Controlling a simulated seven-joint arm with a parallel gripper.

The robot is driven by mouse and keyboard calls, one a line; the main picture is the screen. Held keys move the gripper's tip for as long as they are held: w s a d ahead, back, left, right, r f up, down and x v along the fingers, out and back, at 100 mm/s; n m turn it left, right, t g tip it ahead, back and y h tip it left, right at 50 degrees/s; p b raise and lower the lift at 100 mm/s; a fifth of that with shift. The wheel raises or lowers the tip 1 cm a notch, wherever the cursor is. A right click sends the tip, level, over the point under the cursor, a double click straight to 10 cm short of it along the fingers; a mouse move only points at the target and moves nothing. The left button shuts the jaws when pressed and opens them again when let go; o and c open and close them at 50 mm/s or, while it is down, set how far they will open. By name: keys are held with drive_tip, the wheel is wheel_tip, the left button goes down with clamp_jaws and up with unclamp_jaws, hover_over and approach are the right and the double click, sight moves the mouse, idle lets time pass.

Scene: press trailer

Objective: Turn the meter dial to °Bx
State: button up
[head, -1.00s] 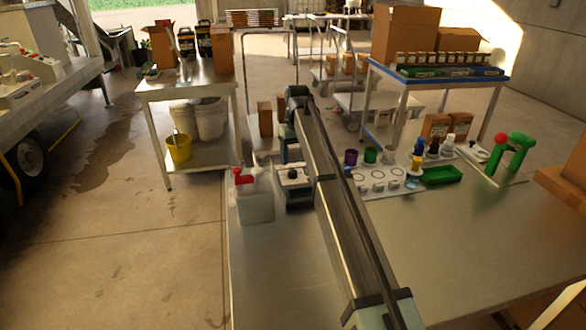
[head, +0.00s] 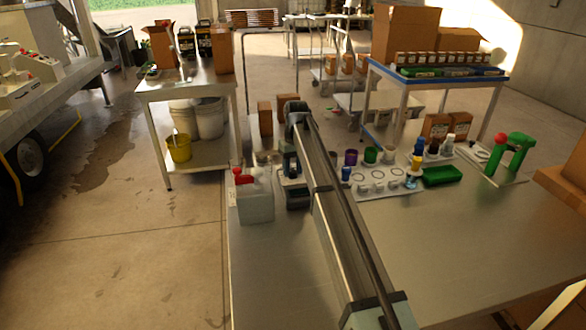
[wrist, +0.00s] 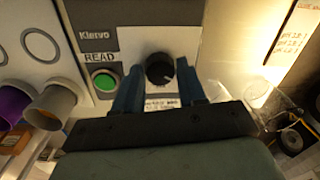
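The meter (wrist: 85,42) is a grey and white box marked "Klarvo", with a green READ button (wrist: 104,81). Its round black dial (wrist: 160,69) has a pale pointer mark aimed toward the lower right in the wrist view. My gripper (wrist: 160,84) is open, with one blue finger on either side of the dial's lower part. I cannot tell whether the fingers touch it. The print below the dial is partly hidden by my gripper. In the head view the meter (head: 298,199) is partly covered by my gripper (head: 291,176) and arm.
The front of the steel table (head: 430,240) is clear.

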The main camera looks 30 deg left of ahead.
drive_tip(key=c, duration=0.6)
drive_tip(key=shift+c, duration=0.2)
drive_tip(key=m, duration=0.5)
drive_tip(key=shift+m, duration=0.4)
drive_tip(key=m, duration=0.5)
drive_tip(key=shift+d+m+t, duration=0.1)
drive_tip(key=shift+m+t, duration=0.2)
drive_tip(key=shift+m, duration=0.1)
drive_tip(key=o, duration=1)
drive_tip(key=shift+o, duration=0.2)
